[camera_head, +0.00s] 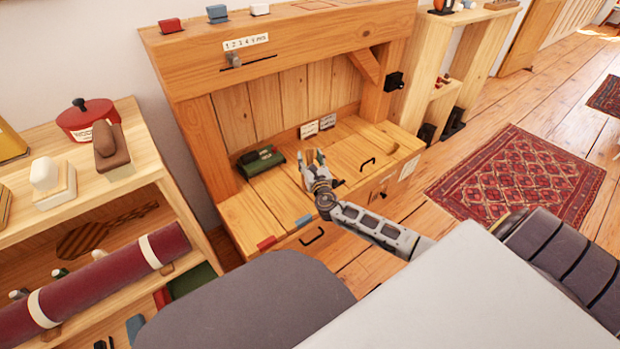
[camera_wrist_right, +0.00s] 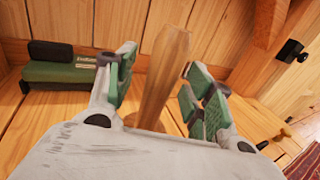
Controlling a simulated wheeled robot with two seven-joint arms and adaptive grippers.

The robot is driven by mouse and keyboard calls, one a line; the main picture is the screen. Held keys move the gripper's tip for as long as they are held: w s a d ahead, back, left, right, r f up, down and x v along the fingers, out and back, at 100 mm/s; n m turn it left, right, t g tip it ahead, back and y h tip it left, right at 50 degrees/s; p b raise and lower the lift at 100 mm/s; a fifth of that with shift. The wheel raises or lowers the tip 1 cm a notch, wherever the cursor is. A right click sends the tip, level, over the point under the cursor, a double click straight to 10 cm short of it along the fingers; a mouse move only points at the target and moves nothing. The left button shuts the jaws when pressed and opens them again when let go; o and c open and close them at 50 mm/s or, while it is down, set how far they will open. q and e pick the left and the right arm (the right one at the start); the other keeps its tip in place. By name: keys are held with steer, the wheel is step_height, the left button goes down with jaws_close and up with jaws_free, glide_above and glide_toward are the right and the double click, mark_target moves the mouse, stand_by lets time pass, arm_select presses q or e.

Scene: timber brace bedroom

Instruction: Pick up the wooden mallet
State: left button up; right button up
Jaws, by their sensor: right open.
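A long tan wooden handle (camera_wrist_right: 163,75), apparently the mallet's, stands between the fingers of my right gripper in the right wrist view. Its lower end is hidden behind the gripper body, and I cannot make out the mallet's head. My right gripper (camera_wrist_right: 157,90) is open, its green pads on either side of the handle, with a visible gap to the right finger. In the head view the right gripper (camera_head: 313,165) is over the wooden bench top (camera_head: 262,208). My left gripper is not in view.
A green and black block (camera_head: 260,160) lies on the bench left of the gripper. The plank back wall rises behind, with a dark bracket (camera_head: 394,82) at right. A black drawer handle (camera_head: 312,236) is on the front. A shelf unit stands left.

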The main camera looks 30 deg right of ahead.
steer(key=shift+w, duration=0.1)
stand_by(0.4)
steer(key=shift+r, duration=0.1)
steer(key=c, duration=1.1)
